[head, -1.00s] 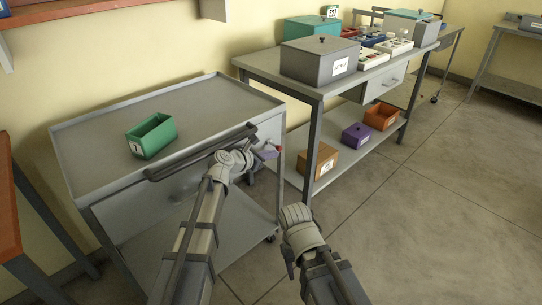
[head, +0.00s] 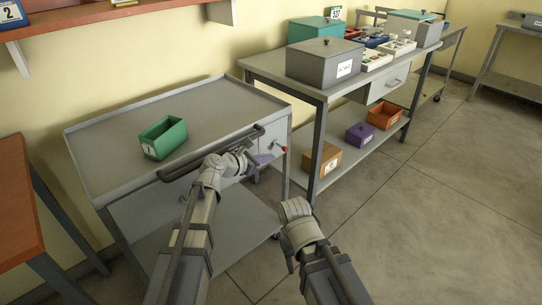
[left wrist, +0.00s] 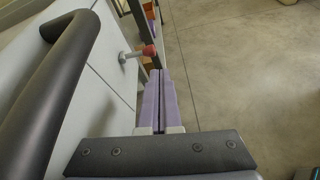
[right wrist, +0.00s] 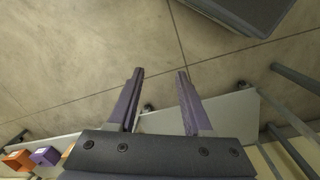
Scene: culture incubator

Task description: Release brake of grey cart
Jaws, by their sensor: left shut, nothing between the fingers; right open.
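The grey cart (head: 218,112) stands at the left with a tray top, a dark handle bar (head: 205,154) along its near edge and a drawer below. A brake lever with a red knob (head: 282,150) sticks out of its side; the knob also shows in the left wrist view (left wrist: 149,50). My left gripper (head: 268,158) is shut and empty, beside the handle. Its purple fingertips (left wrist: 159,72) point near the lever, just short of the knob in the picture; contact cannot be told. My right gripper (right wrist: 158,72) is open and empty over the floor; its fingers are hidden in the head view.
A green bin (head: 164,139) sits on the cart. A grey workbench (head: 268,68) with boxes on top and bins on its lower shelf stands beyond. A brown table (head: 15,215) is at the left edge. The floor at right is clear.

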